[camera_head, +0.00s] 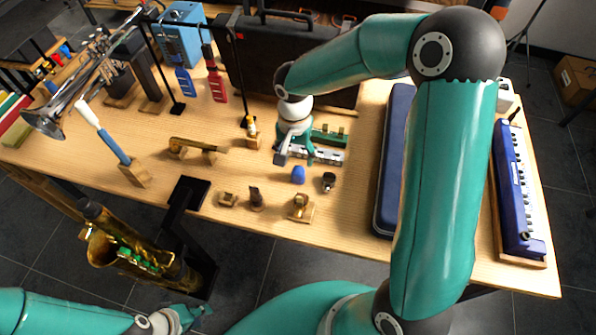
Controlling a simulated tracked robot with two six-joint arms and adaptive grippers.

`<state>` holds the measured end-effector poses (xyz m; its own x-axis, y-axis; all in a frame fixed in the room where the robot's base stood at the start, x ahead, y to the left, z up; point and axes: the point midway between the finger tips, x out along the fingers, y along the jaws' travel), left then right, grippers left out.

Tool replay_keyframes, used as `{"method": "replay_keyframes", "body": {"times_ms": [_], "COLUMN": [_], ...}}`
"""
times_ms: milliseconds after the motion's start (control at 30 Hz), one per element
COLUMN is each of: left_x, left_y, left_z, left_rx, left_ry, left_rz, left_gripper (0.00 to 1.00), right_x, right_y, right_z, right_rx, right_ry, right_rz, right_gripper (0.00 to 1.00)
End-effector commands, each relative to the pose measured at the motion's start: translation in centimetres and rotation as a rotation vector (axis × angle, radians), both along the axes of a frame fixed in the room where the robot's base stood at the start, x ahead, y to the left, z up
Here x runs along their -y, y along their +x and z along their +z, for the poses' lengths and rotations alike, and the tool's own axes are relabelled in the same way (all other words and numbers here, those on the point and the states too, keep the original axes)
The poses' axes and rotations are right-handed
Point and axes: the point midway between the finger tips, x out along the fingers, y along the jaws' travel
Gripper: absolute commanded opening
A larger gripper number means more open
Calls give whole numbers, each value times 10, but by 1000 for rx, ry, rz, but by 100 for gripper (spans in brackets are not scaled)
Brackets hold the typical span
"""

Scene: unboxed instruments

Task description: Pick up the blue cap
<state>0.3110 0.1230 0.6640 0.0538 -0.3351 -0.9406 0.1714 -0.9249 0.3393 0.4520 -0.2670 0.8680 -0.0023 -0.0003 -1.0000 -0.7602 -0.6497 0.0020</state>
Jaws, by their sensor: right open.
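A small blue cap (298,175) sits on the wooden table (340,222) near its middle. My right gripper (296,157) is above the table just behind the cap in the picture. It is open with nothing visible between its fingers, and I cannot tell its exact height over the table. My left gripper (186,317) is low at the bottom edge of the picture, away from the table top. Its fingers are small and partly cut off, so their opening is unclear.
A small dark mouthpiece (328,182) stands just right of the cap. Harmonicas (322,156) lie behind it. Small wooden-stand pieces (301,208) are in front. A long blue case (386,190) lies to the right, and a saxophone (135,250) stands before the table.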

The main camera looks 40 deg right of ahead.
Motion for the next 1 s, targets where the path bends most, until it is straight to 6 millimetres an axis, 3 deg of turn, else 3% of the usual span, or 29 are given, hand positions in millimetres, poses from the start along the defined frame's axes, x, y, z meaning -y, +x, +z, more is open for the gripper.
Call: {"method": "replay_keyframes", "body": {"times_ms": [333,600,900,1000], "left_x": [0,0,0,0], "left_y": [0,0,0,0], "left_z": [4,11,11,11], "left_rx": [0,0,0,0], "left_ry": [0,0,0,0], "left_rz": [0,0,0,0], "left_gripper": [32,32,32,32], "right_x": [2,5,5,5], "right_y": [-3,-7,-7,-7], "right_z": [-26,-63,-69,-69], "right_rx": [-4,-3,1,1], "right_ry": [0,0,1,1], "right_rz": [-2,-2,-2,-2], "right_gripper": [66,66,66,51]}}
